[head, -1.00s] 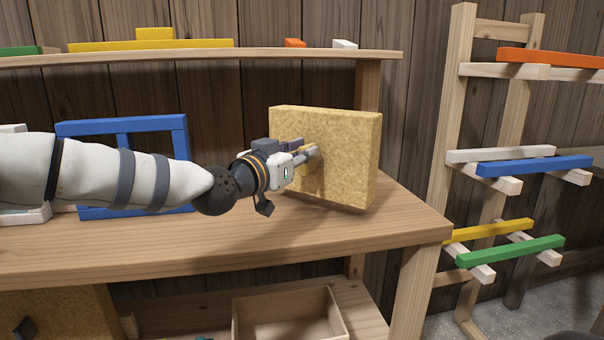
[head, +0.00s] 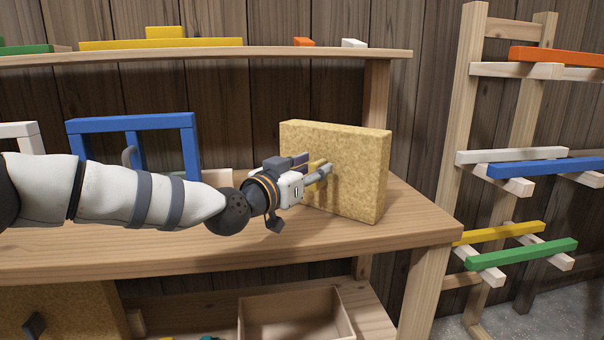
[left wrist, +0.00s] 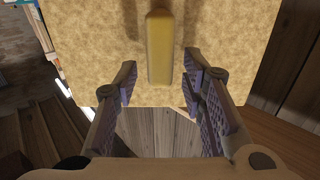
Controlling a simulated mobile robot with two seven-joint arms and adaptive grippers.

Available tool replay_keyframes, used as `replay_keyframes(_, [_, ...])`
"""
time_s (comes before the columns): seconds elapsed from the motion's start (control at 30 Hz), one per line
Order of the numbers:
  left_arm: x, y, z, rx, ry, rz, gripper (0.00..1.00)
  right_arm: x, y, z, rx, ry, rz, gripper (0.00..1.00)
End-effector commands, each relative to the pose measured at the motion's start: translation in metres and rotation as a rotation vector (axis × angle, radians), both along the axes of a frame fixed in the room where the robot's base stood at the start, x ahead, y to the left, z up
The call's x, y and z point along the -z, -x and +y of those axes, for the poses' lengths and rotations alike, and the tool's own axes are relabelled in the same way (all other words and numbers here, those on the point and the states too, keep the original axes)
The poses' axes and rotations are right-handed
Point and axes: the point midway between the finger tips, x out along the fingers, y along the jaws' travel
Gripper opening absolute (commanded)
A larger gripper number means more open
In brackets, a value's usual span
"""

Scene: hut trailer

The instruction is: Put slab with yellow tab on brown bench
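The tan speckled slab (head: 352,170) stands upright near the right end of the brown wooden bench (head: 250,245), and its lower edge appears to rest on the top. Its yellow tab (left wrist: 160,48) sticks out of the face toward my left gripper. My left gripper (head: 312,168) is in front of that face. In the left wrist view, its fingers (left wrist: 160,82) are spread, one on each side of the tab's line, with gaps between them and the tab. In the head view the fingers partly hide the tab. My right gripper is not in view.
A blue frame (head: 132,122) stands behind my left arm. A shelf (head: 230,60) above holds coloured blocks. Below are an open box (head: 295,318) and another tan slab (head: 75,312) with a dark tab. A rack (head: 470,120) with coloured bars stands right of the bench.

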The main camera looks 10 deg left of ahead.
Motion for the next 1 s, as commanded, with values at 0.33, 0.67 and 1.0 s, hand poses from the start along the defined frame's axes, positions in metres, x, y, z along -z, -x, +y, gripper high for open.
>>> replay_keyframes(0.33, [-0.006, 0.075, 0.039, -0.001, 0.0, -0.004, 0.37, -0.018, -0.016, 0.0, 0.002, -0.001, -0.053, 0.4])
replay_keyframes(0.67, [0.0, 0.105, 0.054, -0.001, 0.0, 0.0, 0.37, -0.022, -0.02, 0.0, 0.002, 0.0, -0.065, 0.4])
replay_keyframes(1.0, [0.001, 0.105, 0.054, -0.001, 0.0, 0.001, 0.37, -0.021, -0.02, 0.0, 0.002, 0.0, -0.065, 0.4])
